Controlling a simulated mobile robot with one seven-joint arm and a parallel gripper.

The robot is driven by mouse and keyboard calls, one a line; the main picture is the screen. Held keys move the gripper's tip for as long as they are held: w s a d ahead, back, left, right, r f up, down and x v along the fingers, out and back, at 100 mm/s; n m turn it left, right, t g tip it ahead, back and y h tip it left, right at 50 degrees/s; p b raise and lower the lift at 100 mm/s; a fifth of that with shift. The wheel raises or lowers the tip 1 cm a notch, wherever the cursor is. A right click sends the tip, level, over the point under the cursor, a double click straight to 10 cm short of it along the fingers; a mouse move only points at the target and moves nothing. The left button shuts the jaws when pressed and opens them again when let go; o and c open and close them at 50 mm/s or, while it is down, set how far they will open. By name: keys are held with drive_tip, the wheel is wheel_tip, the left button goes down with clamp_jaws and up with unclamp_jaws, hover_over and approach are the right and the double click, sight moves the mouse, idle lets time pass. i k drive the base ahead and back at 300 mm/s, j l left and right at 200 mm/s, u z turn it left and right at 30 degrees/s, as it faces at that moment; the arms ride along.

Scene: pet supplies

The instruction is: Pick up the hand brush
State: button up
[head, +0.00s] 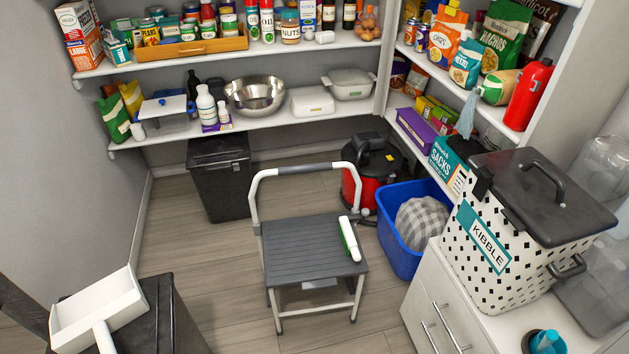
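The hand brush (350,240), white with a green strip along it, lies on the right side of the grey seat of a step stool (305,252). Its long side runs roughly front to back, and nothing covers it. A white dustpan (98,310) rests on a black bin (165,325) at the bottom left, apart from the brush. My gripper is not in view.
A blue tub (400,246) with a checked cloth and a red vacuum (372,168) stand behind and right of the stool. A white cabinet (440,310) with a kibble bin (520,262) is at right. Wood floor (225,270) is clear left of the stool.

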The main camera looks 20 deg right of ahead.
sight(347, 234)
drive_tip(key=z, duration=0.85)
